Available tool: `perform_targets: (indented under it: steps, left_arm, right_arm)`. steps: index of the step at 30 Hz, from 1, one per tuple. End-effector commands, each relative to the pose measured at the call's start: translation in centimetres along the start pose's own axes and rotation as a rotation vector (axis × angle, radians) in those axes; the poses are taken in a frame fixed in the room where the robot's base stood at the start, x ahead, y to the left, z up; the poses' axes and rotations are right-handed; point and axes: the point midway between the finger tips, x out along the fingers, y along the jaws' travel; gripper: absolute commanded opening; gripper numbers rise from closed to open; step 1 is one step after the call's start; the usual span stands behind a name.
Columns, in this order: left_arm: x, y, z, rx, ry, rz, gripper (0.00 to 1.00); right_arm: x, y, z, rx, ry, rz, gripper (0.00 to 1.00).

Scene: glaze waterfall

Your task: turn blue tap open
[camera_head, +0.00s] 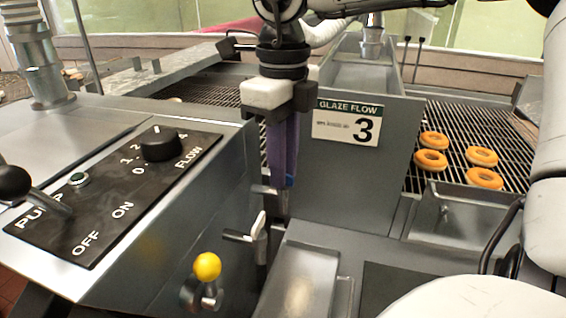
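My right gripper (281,182) points straight down near the middle of the head view, in front of the grey panel. Its long purple fingers are close together, and whether they close on anything is unclear. A small blue part (290,180) shows at the fingertips, probably the blue tap's handle, mostly hidden by the fingers. Metal fittings (264,190) show just beside and below it. My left gripper is not in view.
A yellow-knobbed tap (207,266) and a pale lever tap (258,226) stand nearer. The control panel (110,190), with a black flow dial (160,144) and pump lever (14,182), is at left. Several doughnuts (431,159) lie on the right grate. A glaze flow sign (347,124) reads 3.

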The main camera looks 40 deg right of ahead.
Motion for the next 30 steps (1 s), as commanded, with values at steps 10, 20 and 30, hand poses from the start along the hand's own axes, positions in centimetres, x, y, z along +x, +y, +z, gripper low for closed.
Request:
perform_targets:
  steps: [10,20,30]
  left_arm:
    - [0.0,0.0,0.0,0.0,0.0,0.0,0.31]
    - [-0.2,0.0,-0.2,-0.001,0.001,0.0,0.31]
    - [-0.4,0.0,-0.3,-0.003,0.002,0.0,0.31]
  right_arm:
    - [-0.2,0.0,0.0,0.001,-0.001,0.0,0.23]
    - [-5.4,0.0,0.1,0.003,-0.006,-0.002,0.23]
    - [-10.1,0.0,0.0,0.001,-0.001,-0.001,0.23]
